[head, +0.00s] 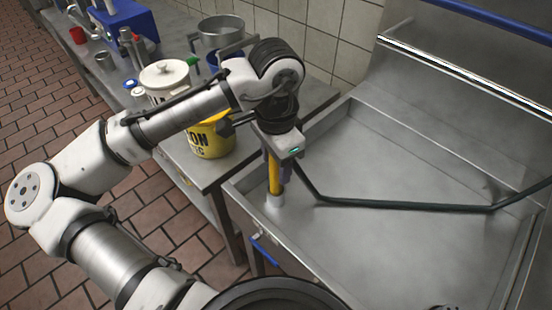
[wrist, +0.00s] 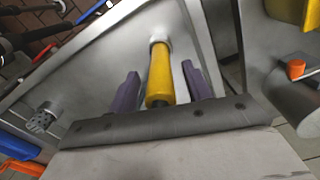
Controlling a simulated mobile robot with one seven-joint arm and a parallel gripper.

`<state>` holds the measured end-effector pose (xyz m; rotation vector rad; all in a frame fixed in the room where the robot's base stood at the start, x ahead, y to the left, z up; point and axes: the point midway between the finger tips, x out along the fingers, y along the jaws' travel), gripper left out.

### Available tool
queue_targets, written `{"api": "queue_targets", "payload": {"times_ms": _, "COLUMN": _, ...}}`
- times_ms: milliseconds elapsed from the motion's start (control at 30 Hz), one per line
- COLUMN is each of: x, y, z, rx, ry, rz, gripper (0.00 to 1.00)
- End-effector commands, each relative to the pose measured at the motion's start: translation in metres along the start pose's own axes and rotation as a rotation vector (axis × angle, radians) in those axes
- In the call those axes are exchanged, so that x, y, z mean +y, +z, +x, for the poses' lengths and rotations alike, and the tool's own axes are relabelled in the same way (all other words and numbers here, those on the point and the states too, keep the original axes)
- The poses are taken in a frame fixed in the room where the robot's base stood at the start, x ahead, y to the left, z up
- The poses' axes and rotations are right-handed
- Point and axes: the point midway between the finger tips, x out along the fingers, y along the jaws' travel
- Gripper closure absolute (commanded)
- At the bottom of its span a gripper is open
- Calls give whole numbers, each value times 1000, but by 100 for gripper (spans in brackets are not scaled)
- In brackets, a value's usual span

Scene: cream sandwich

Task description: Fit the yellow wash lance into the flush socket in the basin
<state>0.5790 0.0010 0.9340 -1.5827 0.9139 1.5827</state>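The yellow wash lance (head: 274,178) stands nearly upright in the near left corner of the basin (head: 400,240). Its lower end meets a light grey round collar (head: 274,201), which looks like the flush socket; how deep the lance sits in it is hidden. In the wrist view the lance (wrist: 160,78) runs between the purple fingers of my gripper (wrist: 160,70) to the pale collar (wrist: 160,41). The fingers are apart, with a visible gap on each side of the lance. In the head view my gripper (head: 272,153) is over the lance's top and hides it.
A dark hose (head: 400,205) runs from beside the lance across the basin to the right. A yellow bucket (head: 213,140) stands on the table left of the basin, with pots behind. A grey perforated cylinder (wrist: 42,118) shows at left in the wrist view. The basin's middle is otherwise clear.

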Motion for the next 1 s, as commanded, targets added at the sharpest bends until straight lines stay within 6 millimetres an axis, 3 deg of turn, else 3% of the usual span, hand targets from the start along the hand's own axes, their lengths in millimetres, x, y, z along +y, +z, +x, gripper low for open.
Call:
{"api": "queue_targets", "payload": {"times_ms": 367, "x": 0, "y": 0, "z": -6, "rx": 0, "ry": 0, "rz": -1, "gripper": 49}}
{"api": "queue_targets", "payload": {"times_ms": 467, "x": -1, "y": 0, "z": -20, "rx": 1, "ry": -1, "rz": -1, "gripper": 49}}
{"api": "queue_targets", "payload": {"times_ms": 800, "x": -1, "y": 0, "z": -97, "rx": 0, "ry": -3, "rz": -2, "gripper": 49}}
{"api": "queue_targets", "payload": {"times_ms": 1000, "x": -1, "y": 0, "z": -128, "rx": -1, "ry": -2, "rz": -1, "gripper": 49}}
